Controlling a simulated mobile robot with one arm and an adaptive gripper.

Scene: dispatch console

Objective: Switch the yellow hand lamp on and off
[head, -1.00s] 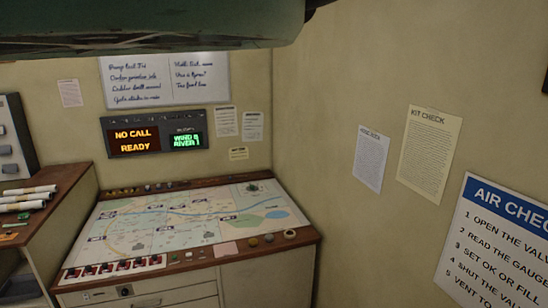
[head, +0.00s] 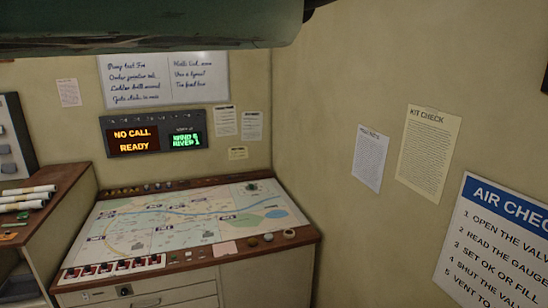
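I see no yellow hand lamp in the head view. My gripper is not in the head view either. A large dark green shape across the top edge hides part of the upper wall.
A map console (head: 110,274) stands in the corner, with switches along its front edge. A counter (head: 62,205) with rolled papers (head: 25,196) is at the left. A lit display (head: 153,136) and whiteboard (head: 164,80) hang behind. An air check sign (head: 500,240) is on the right wall.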

